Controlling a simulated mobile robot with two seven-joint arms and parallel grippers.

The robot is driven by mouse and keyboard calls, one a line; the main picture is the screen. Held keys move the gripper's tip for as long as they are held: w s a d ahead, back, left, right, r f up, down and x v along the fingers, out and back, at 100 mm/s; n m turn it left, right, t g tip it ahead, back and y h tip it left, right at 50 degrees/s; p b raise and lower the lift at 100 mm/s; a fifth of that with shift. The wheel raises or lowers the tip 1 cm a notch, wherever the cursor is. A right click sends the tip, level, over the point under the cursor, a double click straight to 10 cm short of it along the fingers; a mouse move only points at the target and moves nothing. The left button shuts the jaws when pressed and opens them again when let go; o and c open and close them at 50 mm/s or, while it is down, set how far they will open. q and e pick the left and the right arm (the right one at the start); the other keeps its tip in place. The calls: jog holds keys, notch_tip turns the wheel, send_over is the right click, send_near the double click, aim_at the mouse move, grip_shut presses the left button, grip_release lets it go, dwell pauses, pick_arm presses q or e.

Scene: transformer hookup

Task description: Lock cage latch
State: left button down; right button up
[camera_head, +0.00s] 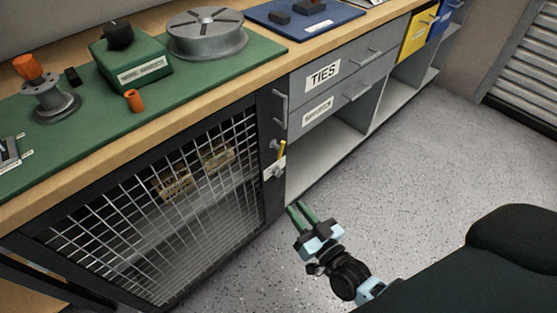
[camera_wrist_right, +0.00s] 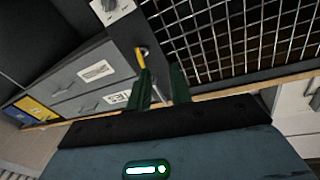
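The cage (camera_head: 160,200) is a dark-framed wire-mesh door under the workbench, and its mesh fills the upper right of the right wrist view (camera_wrist_right: 240,35). On its right-hand post sits the latch, with a pale plate (camera_head: 274,169) and a short yellow handle (camera_head: 282,151) standing nearly upright above it. In the right wrist view, the yellow handle (camera_wrist_right: 139,60) appears close to the left fingertip, and the plate (camera_wrist_right: 112,10) is at the top. My right gripper (camera_head: 299,209) is open, its green fingers apart and empty, below and right of the latch. My left gripper is out of view.
The wooden bench top above holds a green mat (camera_head: 200,78) with a spool (camera_head: 207,33), a green box (camera_head: 130,62) and an orange-topped part (camera_head: 33,72). Grey drawers (camera_head: 350,75) and open shelves stand right of the latch. The speckled floor is clear.

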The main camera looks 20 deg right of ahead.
aim_at(282, 152)
jog(key=w+d+r+t+b, duration=0.1)
jog(key=w+b, duration=0.1)
jog(key=w, duration=0.4)
jog(key=w+d+r+m+t+h+b, duration=0.1)
jog(key=w+b, duration=0.2)
jog(key=w, duration=0.3)
jog(key=w+d+r+m+t+h+b, duration=0.1)
jog(key=w+t+b, duration=0.1)
jog(key=w, duration=0.4)
jog(key=shift+w+d+r+b, duration=0.1)
jog(key=shift+w+d+b, duration=0.1)
jog(key=shift+b, duration=0.5)
grip_shut()
